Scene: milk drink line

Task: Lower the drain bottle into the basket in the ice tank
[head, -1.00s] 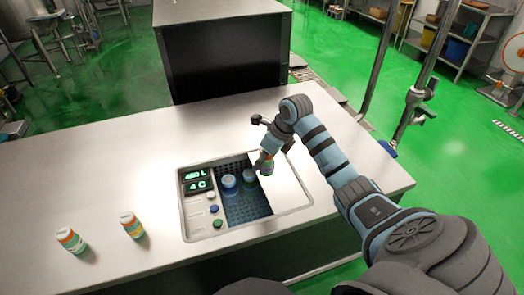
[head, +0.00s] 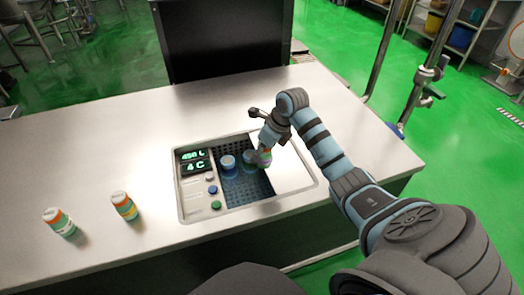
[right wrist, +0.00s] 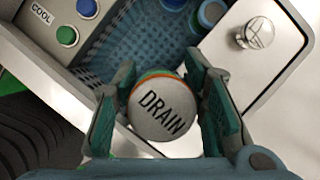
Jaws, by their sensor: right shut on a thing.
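My right gripper (head: 264,148) is shut on the drain bottle, whose white cap marked DRAIN (right wrist: 165,112) sits between the two fingers in the right wrist view. In the head view the bottle (head: 264,158) hangs over the right part of the ice tank's opening, close to the lid's edge. The ice tank (head: 184,208) is set into the counter. My left gripper is not in view.
A white lid (head: 291,172) with a round metal knob (right wrist: 257,33) covers the tank's right side. A display and buttons (head: 213,190) line its left side. Two orange-banded bottles (head: 59,221) (head: 124,205) stand on the counter at left.

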